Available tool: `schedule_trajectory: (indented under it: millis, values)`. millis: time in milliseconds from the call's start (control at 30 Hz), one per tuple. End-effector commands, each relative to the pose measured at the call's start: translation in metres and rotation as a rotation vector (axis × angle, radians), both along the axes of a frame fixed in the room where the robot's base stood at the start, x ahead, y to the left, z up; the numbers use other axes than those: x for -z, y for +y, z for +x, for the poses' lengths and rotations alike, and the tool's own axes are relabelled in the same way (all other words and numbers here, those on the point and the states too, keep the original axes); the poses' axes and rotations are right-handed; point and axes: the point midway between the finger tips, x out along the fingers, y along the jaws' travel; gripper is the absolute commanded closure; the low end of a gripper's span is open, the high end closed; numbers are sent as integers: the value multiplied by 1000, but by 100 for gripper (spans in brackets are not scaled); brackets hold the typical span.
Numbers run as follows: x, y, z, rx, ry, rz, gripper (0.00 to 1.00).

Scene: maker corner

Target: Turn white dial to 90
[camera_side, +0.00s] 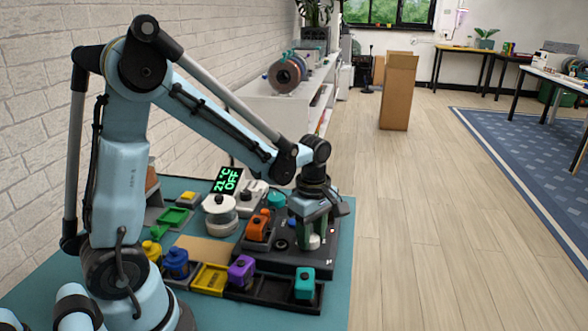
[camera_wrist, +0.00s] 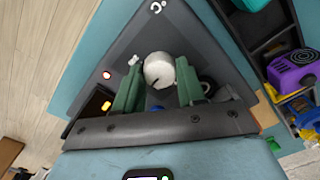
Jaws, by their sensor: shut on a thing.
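The white dial (camera_wrist: 158,70) sits on a dark panel (camera_wrist: 108,48), which shows in the wrist view. My gripper (camera_wrist: 157,82) has its two green fingers on either side of the dial and is shut on it. A pale mark shows beside the dial at its upper left. In the side view my gripper (camera_side: 311,238) points down at the dark device, and a bit of white shows between the fingers; most of the dial is hidden there. A display (camera_side: 227,180) with green text reads 21°C OFF.
A white round pot (camera_side: 220,215) and an orange block (camera_side: 260,226) stand left of my gripper. Purple (camera_side: 241,270) and teal (camera_side: 305,284) blocks stand in front, by dark trays. A yellow tray (camera_side: 211,279) and blue piece (camera_side: 176,263) lie further left. A brick wall is behind.

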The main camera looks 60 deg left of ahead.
Motion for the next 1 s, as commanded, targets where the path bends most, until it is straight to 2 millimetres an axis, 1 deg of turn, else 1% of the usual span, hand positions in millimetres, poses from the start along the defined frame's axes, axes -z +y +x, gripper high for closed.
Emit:
schedule_trajectory:
  millis: [200, 500, 733, 1000]
  values:
    - [0, 0, 0, -199, 0, 1, 91]
    - [0, 0, 0, -413, 0, 1, 91]
    - [0, 0, 0, -506, 0, 1, 91]
    - [0, 0, 0, -542, 0, 1, 91]
